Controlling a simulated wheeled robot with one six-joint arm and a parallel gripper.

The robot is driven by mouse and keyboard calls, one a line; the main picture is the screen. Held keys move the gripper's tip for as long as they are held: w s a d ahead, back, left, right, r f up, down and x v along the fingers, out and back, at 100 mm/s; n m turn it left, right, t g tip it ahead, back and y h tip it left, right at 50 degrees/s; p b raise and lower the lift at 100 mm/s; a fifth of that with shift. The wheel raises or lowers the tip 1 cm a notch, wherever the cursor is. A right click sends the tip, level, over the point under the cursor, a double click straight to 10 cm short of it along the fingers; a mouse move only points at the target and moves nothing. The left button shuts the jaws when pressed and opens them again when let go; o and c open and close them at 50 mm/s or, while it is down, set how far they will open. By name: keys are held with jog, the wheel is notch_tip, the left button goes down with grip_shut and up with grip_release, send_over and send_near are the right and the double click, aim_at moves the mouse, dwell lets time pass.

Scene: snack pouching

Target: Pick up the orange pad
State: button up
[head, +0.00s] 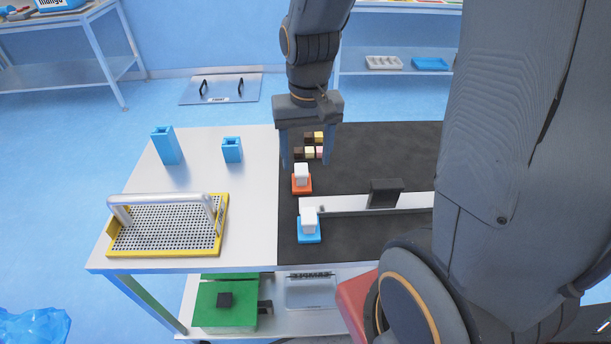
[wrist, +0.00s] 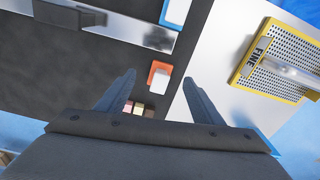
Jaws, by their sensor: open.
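The orange pad (head: 302,188) lies on the dark mat, with a white block (head: 301,172) on top of it. In the wrist view the orange pad (wrist: 153,69) shows beside its white block (wrist: 161,80), ahead of the fingertips and roughly midway between them. My gripper (head: 307,164) is open and empty, pointing down above the mat near the pad. In the wrist view my gripper (wrist: 158,80) has its two fingers spread wide, apart from the pad.
A blue pad (head: 310,237) with a white block is nearer the front. Small coloured cubes (head: 315,146) sit behind. A yellow-framed sieve (head: 121,248) and blue holders (head: 166,146) stand left.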

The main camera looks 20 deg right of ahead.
aim_at(302, 168)
jog(key=w, duration=0.1)
jog(key=w+f+m, duration=0.1)
jog(key=w, duration=0.1)
jog(key=shift+w+d+f+g+b, duration=0.1)
jog(key=shift+d+f+g+b, duration=0.2)
jog(key=shift+w+d+f+m, duration=0.1)
jog(key=shift+w+f+m, duration=0.1)
jog(key=shift+f+m, duration=0.1)
jog(key=shift+f, duration=0.75)
jog(key=f, duration=0.1)
jog(key=f+p, duration=0.1)
jog(key=f, duration=0.2)
jog(key=shift+a+p, duration=0.3)
jog(key=shift+p, duration=0.1)
jog(key=shift+f, duration=0.8)
jog(key=c, duration=1.2)
jog(key=shift+o, duration=0.2)
jog(key=shift+w+r, duration=0.1)
jog(key=shift+r, duration=0.05)
